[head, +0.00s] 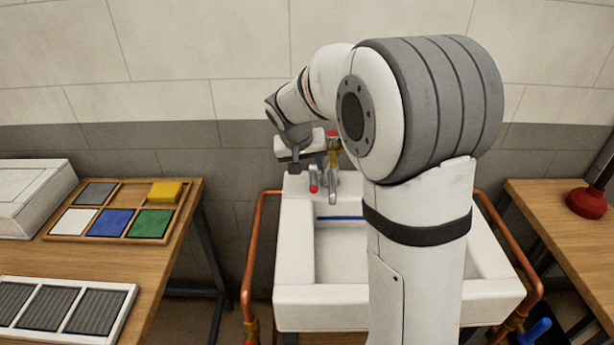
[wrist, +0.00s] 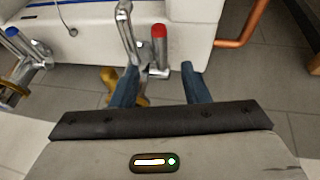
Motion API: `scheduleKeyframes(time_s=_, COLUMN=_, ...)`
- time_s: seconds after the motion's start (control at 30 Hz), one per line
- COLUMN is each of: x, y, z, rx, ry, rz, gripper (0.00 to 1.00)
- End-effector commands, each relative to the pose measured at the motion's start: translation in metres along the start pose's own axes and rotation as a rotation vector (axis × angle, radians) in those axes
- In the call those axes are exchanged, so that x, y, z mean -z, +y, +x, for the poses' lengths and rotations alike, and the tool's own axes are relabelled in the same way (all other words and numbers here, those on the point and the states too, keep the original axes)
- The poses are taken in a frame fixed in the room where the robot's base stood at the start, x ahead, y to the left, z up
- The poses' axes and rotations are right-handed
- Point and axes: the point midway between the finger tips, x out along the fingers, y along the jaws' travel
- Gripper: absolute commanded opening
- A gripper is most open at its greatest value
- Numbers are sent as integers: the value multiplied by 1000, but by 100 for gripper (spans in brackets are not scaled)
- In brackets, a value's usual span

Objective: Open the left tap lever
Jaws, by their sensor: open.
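The left tap lever (head: 313,179) is a short chrome lever with a red end, on the left of the chrome spout (head: 332,186) at the back of the white sink. In the wrist view the red-ended lever (wrist: 160,50) appears between my two blue fingers, closer to the left one. My gripper (wrist: 161,68) is open and holds nothing; I cannot tell whether it touches the lever. In the head view my gripper (head: 307,164) is just above the lever. A blue-ended lever (wrist: 18,42) shows at the wrist view's left edge.
The white sink (head: 300,305) has copper pipes (head: 250,250) around its sides. A table at left carries a tray of coloured tiles (head: 186,218) and a vented panel (head: 15,330). A red plunger (head: 586,203) stands on the right table. My arm hides part of the sink.

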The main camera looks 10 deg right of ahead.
Motion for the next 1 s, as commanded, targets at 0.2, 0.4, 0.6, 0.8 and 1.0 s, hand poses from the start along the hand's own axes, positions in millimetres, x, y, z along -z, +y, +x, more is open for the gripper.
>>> scheduleKeyframes(time_s=0.2, x=1, y=-1, z=27, rx=-3, ry=-2, rz=1, gripper=41)
scheduleKeyframes(time_s=0.4, x=1, y=-1, z=58, rx=-2, ry=-2, rz=0, gripper=41)
scheduleKeyframes(time_s=0.6, x=1, y=-2, z=76, rx=-2, ry=0, rz=-1, gripper=41)
scheduleKeyframes(time_s=0.8, x=2, y=-2, z=79, rx=-1, ry=2, rz=-1, gripper=41)
scheduleKeyframes(time_s=1.0, x=2, y=-2, z=78, rx=-1, ry=2, rz=-1, gripper=33)
